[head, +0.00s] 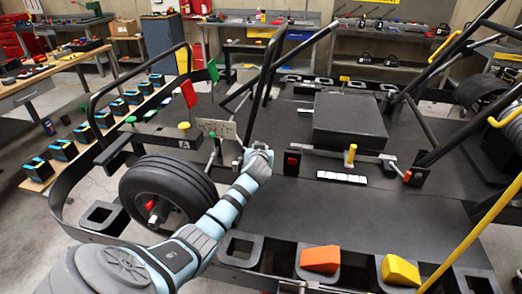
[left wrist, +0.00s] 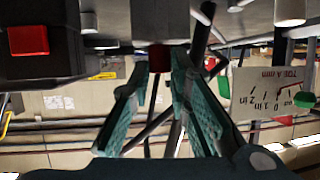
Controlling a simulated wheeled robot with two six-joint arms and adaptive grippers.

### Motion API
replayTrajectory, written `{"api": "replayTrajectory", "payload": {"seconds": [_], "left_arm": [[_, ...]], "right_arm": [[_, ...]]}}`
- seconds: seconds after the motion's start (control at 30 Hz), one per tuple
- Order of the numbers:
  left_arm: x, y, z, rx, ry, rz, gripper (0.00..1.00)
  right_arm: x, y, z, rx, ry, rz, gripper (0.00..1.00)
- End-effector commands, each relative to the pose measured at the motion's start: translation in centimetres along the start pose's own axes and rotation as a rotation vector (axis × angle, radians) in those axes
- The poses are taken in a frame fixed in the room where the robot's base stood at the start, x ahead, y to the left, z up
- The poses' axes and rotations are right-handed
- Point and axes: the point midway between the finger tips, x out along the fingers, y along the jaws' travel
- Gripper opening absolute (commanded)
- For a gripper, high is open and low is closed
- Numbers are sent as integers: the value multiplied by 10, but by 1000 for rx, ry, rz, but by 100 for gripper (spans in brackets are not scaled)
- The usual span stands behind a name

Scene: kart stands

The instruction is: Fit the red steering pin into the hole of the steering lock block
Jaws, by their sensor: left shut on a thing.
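My left gripper (head: 258,152) reaches over the kart's dark floor beside the front wheel. In the left wrist view its two green fingers (left wrist: 168,75) close in on a small dark red piece, which I take to be the red steering pin (left wrist: 160,58). The pin lies against a grey block (left wrist: 160,20), which seems to be the steering lock block. The hole is hidden, so I cannot tell how deep the pin sits. In the head view my gripper hides the pin. My right gripper is in neither view.
A black box with a red button (head: 292,160) stands close right of the gripper; it also shows in the left wrist view (left wrist: 28,40). A toe scale plate (head: 216,128) stands left. Orange (head: 320,259) and yellow (head: 400,270) wedges lie in front. Kart frame bars rise behind.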

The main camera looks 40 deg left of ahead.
Motion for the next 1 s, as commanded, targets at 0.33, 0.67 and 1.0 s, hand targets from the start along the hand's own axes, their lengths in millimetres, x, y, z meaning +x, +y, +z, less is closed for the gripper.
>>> {"api": "replayTrajectory", "payload": {"seconds": [0.33,0.67,1.0], "left_arm": [[1,0,4,0,-1,0,0],[1,0,4,0,-1,0,41],[-9,0,4,1,1,0,41]], "right_arm": [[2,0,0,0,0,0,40],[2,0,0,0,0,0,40],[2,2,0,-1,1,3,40]]}}
